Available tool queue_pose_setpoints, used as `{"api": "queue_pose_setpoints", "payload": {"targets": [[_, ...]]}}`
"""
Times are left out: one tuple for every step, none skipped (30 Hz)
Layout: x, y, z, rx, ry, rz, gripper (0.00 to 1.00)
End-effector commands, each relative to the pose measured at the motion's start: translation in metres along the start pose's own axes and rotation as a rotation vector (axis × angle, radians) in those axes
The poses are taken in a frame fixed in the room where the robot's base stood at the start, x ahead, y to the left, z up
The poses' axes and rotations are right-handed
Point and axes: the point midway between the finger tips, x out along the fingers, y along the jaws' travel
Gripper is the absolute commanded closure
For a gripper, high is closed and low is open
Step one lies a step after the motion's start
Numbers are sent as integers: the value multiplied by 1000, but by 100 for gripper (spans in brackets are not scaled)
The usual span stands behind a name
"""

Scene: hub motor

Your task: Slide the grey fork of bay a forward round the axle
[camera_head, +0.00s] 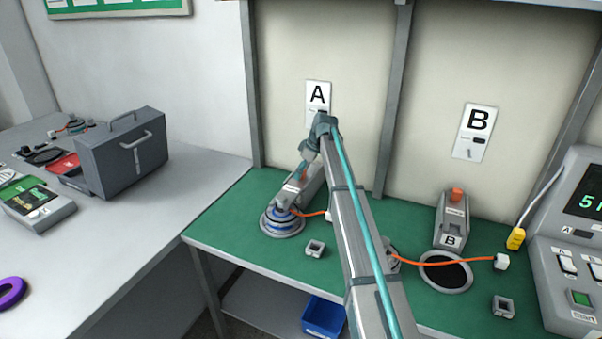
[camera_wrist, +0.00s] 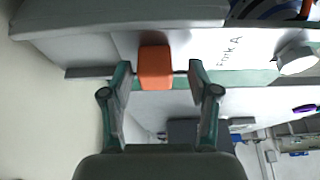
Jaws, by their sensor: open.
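The grey fork of bay a (camera_head: 313,186) lies on the green bench below the A sign (camera_head: 318,96). Its orange grip block (camera_wrist: 155,67) and its "Fork A" label (camera_wrist: 230,48) show in the wrist view. The hub motor (camera_head: 283,226), with blue rings, sits in front of the fork, and its blue edge shows at the top right of the wrist view (camera_wrist: 262,10). The axle cannot be made out clearly. My gripper (camera_head: 306,165) is over the fork. In the wrist view its open fingers (camera_wrist: 158,70) stand either side of the orange block, with gaps on both sides.
Bay B at right has its own fork (camera_head: 451,222) and a round dark seat (camera_head: 446,273). Orange cables lead to white plugs (camera_head: 501,262). Small grey square pieces (camera_head: 315,248) lie on the bench. A control console (camera_head: 565,255) stands at the right edge; a grey case (camera_head: 122,155) at left.

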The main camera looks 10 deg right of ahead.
Motion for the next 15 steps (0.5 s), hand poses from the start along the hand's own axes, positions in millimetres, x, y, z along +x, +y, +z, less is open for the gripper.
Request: {"api": "queue_pose_setpoints", "payload": {"targets": [[-6,0,0,0,1,1,40],[-11,0,0,0,1,2,40],[-17,0,0,0,2,3,40],[-23,1,0,0,2,3,40],[-28,0,0,0,2,3,40],[-36,1,0,0,1,2,40],[-42,1,0,0,1,2,40],[-48,1,0,0,2,3,40],[-56,0,0,0,2,3,40],[-62,0,0,0,1,2,40],[-67,0,0,0,1,1,40],[-74,0,0,0,1,2,40],[-80,0,-1,-1,2,2,40],[-84,0,-1,-1,1,1,40],[-90,0,0,0,1,0,40]]}}
